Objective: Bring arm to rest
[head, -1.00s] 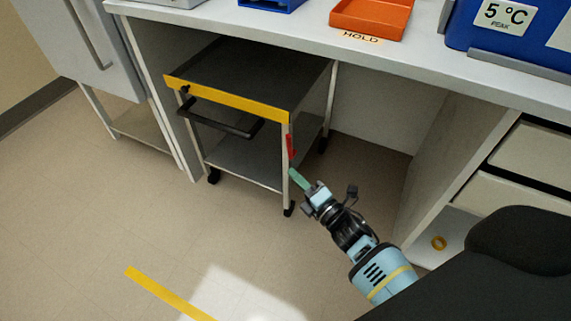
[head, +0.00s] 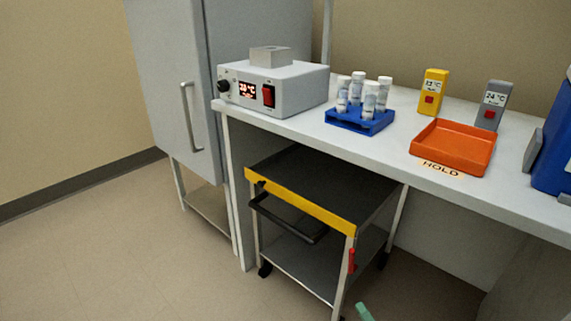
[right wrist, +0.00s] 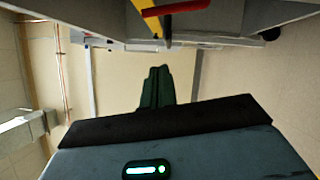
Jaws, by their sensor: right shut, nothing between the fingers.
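Only the green fingertips of my right gripper (head: 364,312) show at the bottom edge of the head view, below and right of the cart's red tab. In the right wrist view the dark green fingers of my right gripper (right wrist: 155,88) are together, with nothing between them. The rest of my right arm is out of the head view. My left gripper is in neither view.
A cart (head: 300,201) with a yellow edge, black handle and red tab (head: 351,260) stands under the bench (head: 400,150). The bench bears a heater box (head: 290,88), a blue tube rack (head: 360,122) and an empty orange tray (head: 453,145). Floor at left is clear.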

